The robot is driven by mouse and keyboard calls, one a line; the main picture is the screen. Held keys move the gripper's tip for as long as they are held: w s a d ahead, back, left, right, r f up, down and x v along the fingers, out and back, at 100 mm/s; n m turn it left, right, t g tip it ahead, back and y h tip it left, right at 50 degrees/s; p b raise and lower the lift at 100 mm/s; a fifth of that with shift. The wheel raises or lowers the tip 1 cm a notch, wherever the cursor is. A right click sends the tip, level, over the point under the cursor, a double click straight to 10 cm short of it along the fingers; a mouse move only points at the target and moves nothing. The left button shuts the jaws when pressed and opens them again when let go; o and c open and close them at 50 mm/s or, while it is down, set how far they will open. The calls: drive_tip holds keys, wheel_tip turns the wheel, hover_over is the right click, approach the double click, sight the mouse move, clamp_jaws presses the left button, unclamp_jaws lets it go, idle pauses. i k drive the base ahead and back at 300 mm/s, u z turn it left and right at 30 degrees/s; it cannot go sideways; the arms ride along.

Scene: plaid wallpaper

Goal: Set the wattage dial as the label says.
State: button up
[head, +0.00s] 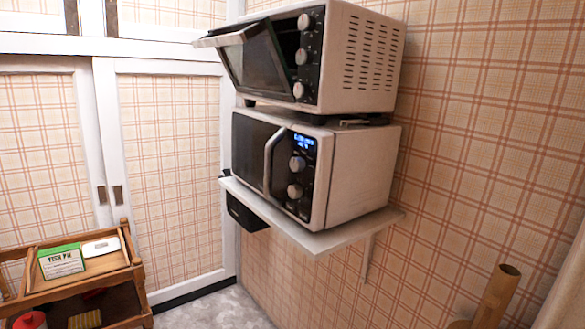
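A white microwave (355,180) with a dark front stands on a wall shelf. Its door, with a curved handle (270,160), looks closed. A lit blue display (304,142) sits at the top of its panel, too small to read. Below it are an upper dial (297,164) and a lower dial (294,191). Their markings are unreadable, so I cannot tell which sets wattage. A green and white box (61,261) reading "FISH PIE" stands on a wooden trolley (130,262) at the lower left. Its smaller print is unreadable. My gripper is not in view.
A white toaster oven (365,60) with three knobs sits above the microwave, its door (235,38) tilted partly open. The white shelf (340,236) juts from the plaid wall. A wooden cylinder (497,295) rises at lower right. Grey floor (215,305) shows between trolley and wall.

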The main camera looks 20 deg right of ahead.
sight(297, 163)
drive_tip(key=z, duration=0.05)
drive_tip(key=i, duration=1)
drive_tip(key=u, duration=0.05)
